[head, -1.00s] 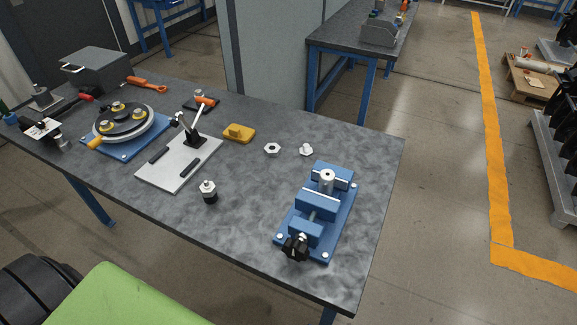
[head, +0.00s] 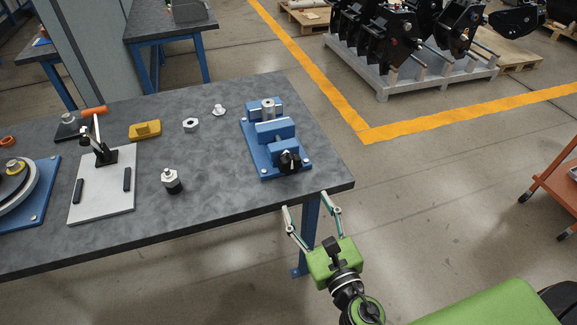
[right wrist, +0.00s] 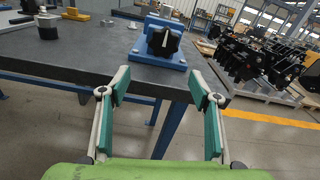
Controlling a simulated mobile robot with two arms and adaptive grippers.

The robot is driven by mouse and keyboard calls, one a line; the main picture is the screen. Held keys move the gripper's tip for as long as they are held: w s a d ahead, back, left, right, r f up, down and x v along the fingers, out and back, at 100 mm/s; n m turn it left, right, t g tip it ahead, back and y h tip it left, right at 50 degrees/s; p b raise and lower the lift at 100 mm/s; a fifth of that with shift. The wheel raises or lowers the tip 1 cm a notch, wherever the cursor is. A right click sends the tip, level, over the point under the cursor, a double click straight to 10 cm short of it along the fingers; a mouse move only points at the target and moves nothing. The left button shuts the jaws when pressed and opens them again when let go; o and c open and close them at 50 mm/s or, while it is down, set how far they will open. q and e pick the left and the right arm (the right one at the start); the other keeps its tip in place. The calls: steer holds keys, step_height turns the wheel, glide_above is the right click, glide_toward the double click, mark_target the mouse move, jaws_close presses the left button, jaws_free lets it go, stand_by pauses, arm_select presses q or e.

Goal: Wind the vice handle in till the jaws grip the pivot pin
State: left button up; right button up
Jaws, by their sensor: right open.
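A blue vice (head: 272,132) stands near the right end of the grey table. Its black star-shaped handle (head: 289,162) is on the near end, facing me. The metal pivot pin (head: 267,106) stands upright between the far jaws; I cannot tell whether they touch it. My right gripper (head: 312,205) is open and empty, just off the table's front edge, nearer to me than the handle. In the right wrist view the handle (right wrist: 163,40) shows ahead, above and between the open fingers (right wrist: 160,95). My left gripper is not in view.
The table edge (head: 180,217) lies between my right gripper and the vice. A black-and-silver fitting (head: 172,180), a hex nut (head: 191,125), a yellow block (head: 145,130) and a grey plate with a lever clamp (head: 103,192) lie to the left.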

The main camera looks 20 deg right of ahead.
mark_target(292, 167)
steer(key=shift+n, duration=0.5)
steer(key=w+p, duration=0.1)
steer(key=w, duration=0.1)
steer(key=w+r+p, duration=0.1)
steer(key=w, duration=0.1)
steer(key=w+r+p, duration=0.1)
steer(key=w, duration=0.1)
steer(key=shift+w+r, duration=0.1)
steer(key=shift+w, duration=0.05)
steer(key=w, duration=0.2)
steer(key=w+p, duration=0.1)
steer(key=w, duration=0.3)
steer(key=shift+w+f, duration=0.25)
steer(key=shift+w, duration=0.55)
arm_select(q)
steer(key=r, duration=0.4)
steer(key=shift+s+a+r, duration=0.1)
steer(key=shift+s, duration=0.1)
arm_select(e)
steer(key=c, duration=1.1)
